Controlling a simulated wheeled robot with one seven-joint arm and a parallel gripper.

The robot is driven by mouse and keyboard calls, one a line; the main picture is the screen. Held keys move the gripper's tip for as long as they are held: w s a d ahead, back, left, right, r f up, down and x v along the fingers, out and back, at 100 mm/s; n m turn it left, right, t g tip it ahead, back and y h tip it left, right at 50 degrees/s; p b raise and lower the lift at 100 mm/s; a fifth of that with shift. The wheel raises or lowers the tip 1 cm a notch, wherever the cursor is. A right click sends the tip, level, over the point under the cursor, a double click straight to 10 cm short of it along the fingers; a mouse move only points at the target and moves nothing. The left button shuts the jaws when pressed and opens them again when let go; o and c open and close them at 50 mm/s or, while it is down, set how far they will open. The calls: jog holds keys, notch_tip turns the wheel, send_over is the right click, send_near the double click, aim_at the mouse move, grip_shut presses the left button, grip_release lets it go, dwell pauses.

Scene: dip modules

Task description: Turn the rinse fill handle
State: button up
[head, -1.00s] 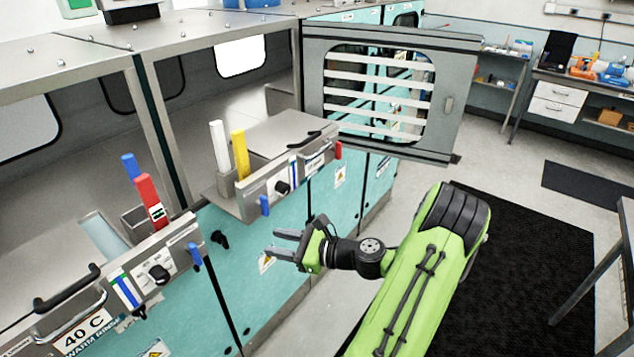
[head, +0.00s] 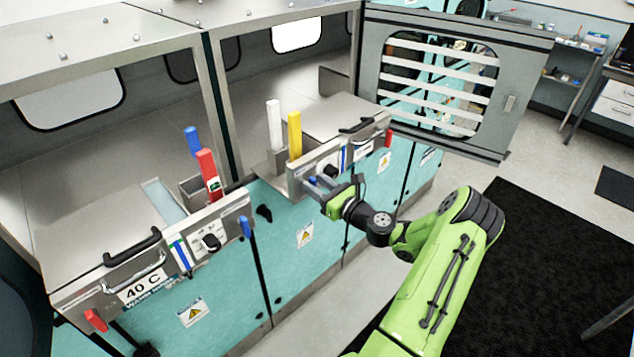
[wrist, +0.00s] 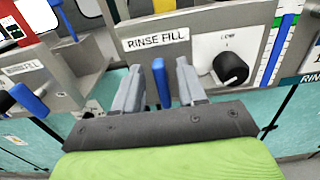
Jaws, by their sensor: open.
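The rinse fill handle is a blue lever (wrist: 161,84) hanging below the RINSE FILL label (wrist: 156,39) on a steel panel in the wrist view. My gripper (wrist: 160,78) is open, with one finger on each side of the blue lever. Small gaps show between the lever and both fingers. In the head view my gripper (head: 326,186) is at the front of the right-hand steel panel, where only a bit of the blue lever (head: 312,181) shows; the fingers hide much of the rest.
A black knob (wrist: 231,68) sits right of the lever. Another blue lever (head: 245,228) hangs on the left panel. White (head: 274,124) and yellow (head: 295,135) upright blocks stand behind the right panel. An open slatted door (head: 520,120) stands at the right.

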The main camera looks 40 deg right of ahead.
aim_at(300, 186)
jog(key=shift+w, duration=0.25)
grip_shut()
jog(key=shift+a+f+n, duration=0.1)
jog(key=shift+n, duration=0.2)
jog(key=n+b, duration=0.3)
jog(key=shift+a+f+n, duration=0.15)
jog(key=shift+a+n, duration=0.15)
jog(key=n+b, duration=0.3)
jog(key=f+n+b, duration=0.1)
jog(key=n+b, duration=0.2)
jog(key=a+n+b, duration=0.1)
jog(key=n+b, duration=0.2)
jog(key=n, duration=0.1)
jog(key=shift+a+f, duration=0.1)
jog(key=shift+f, duration=0.1)
jog(key=n+b, duration=0.1)
jog(key=b, duration=0.1)
jog(key=n+b, duration=0.2)
jog(key=shift+f+n, duration=0.2)
jog(key=shift+n, duration=0.1)
jog(key=shift+s, duration=0.1)
